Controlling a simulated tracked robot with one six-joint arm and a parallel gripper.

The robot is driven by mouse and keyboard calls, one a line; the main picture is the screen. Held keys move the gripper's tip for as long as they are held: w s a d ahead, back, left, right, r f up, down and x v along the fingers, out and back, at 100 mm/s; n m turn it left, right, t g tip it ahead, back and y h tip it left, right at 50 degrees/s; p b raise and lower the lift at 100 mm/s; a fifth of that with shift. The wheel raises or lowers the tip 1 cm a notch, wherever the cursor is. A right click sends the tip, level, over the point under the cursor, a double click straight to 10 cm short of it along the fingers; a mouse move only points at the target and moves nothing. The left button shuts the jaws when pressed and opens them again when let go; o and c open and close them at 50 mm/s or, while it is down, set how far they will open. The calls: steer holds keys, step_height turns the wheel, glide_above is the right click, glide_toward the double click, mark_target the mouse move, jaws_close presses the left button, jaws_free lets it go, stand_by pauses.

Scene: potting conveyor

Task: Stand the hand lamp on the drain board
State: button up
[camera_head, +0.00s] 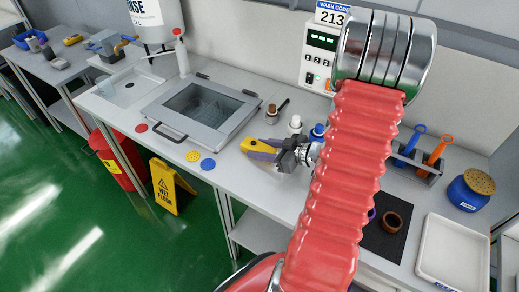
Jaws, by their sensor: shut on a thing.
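My gripper (285,160) is over the middle of the bench, past the end of my red arm. It is shut on a yellow and grey-purple thing (258,147), which looks like the hand lamp. The thing points left from the jaws and appears tilted; I cannot tell whether it touches the bench. My arm and jaws hide part of it. A shallow white board (115,93) lies left of the sink, and a white tray (453,248) lies at the far right. I cannot tell for sure which is the drain board.
The grey lidded sink (200,106) stands left of my gripper. Red, yellow and blue discs (208,164) lie along the front edge. Small bottles (295,124) stand just behind my gripper. At right are a tool rack (415,165), a blue pot (468,192) and a dark mat (388,240).

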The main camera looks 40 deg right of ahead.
steer(key=o, duration=1.1)
steer(key=shift+f, duration=0.1)
steer(key=shift+s+d+r, duration=0.2)
steer(key=shift+s+r, duration=0.15)
steer(key=shift+s, duration=0.1)
steer(key=v, duration=1.1)
steer(key=shift+f, duration=0.1)
